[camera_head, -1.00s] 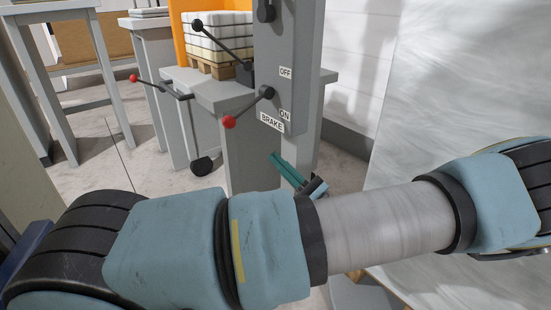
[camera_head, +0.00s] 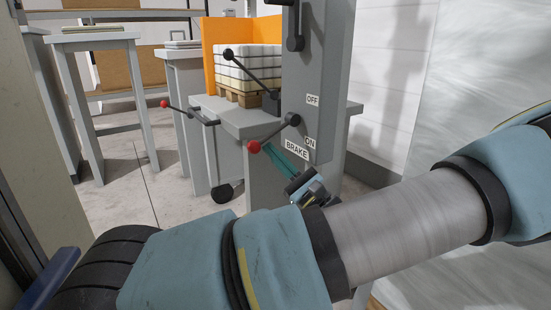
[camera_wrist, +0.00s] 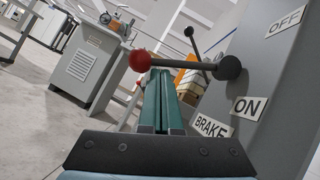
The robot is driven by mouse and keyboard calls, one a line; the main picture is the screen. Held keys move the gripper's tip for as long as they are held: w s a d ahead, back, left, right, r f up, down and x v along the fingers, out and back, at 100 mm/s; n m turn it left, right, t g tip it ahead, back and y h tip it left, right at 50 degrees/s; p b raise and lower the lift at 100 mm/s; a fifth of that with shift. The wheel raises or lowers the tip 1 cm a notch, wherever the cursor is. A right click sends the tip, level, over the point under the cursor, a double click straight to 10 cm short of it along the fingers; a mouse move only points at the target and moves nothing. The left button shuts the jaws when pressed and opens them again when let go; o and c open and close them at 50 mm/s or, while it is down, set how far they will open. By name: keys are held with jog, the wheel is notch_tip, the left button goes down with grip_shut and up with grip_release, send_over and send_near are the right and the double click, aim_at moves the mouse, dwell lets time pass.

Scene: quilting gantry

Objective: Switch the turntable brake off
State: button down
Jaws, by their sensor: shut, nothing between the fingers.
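The brake lever has a red ball knob (camera_head: 254,147) and a dark rod reaching down-left from a black hub (camera_head: 293,119) on a grey post. Its hub is beside the ON label (camera_head: 310,142), above the BRAKE label (camera_head: 297,149); the OFF label (camera_head: 312,99) is higher. My gripper (camera_head: 268,149) has slim teal fingers, shut and empty, with tips by the rod near the knob. In the wrist view, the fingertips (camera_wrist: 159,74) appear just below the rod, right of the red knob (camera_wrist: 140,61). I cannot tell whether they touch.
Another red-knobbed lever (camera_head: 165,103) projects left from a grey stand. A black-knobbed lever (camera_head: 228,53) rises near a pallet of white blocks (camera_head: 248,72), and another black lever (camera_head: 295,43) is higher on the post. Open floor (camera_head: 130,190) lies left.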

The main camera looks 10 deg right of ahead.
jog(key=shift+r+p, duration=0.15)
jog(key=shift+p, duration=0.15)
jog(key=shift+a+r+m+t+h+p, duration=0.15)
jog(key=shift+m+t+h+p, duration=0.15)
jog(key=shift+m+p, duration=0.3)
jog(key=shift+s+a+r+m+p, duration=0.1)
jog(key=shift+m+p, duration=0.2)
jog(key=shift+p, duration=0.25)
notch_tip(320, 180, up, 8)
jog(key=a+m+t+h+p, duration=0.1)
jog(key=m+t+h+p, duration=0.3)
jog(key=m+h+p, duration=0.8)
jog(key=m+p, duration=0.6)
jog(key=p, duration=0.6)
jog(key=shift+s+a+t+h+p, duration=0.3)
jog(key=shift+s+h+p, duration=0.1)
jog(key=shift+m, duration=0.4)
